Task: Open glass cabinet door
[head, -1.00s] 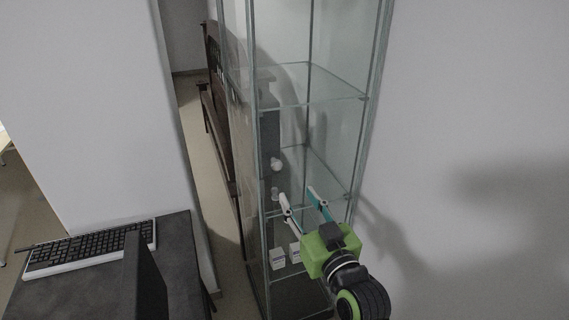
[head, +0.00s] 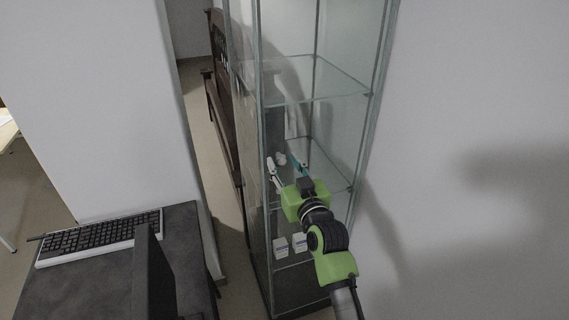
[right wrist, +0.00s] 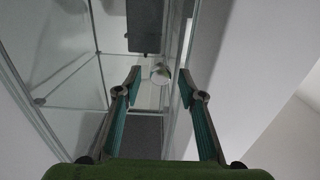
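The glass cabinet (head: 263,120) is tall, with a thin grey metal frame and several glass shelves. It also shows in the right wrist view (right wrist: 58,75). Its door looks shut, though the clear glass makes this hard to judge. A small round pale knob (right wrist: 160,73) is seen between my right fingertips in the right wrist view. My right gripper (head: 282,162) is open, with its two fingers apart in front of the cabinet. I cannot tell whether either finger touches the knob. My left gripper is not in view.
Small white boxes (head: 281,248) stand low inside the cabinet. A dark desk (head: 70,290) with a keyboard (head: 100,238) is at the lower left. A dark wooden bench (head: 222,110) stands behind the cabinet's left side. A bare wall (head: 480,120) is at the right.

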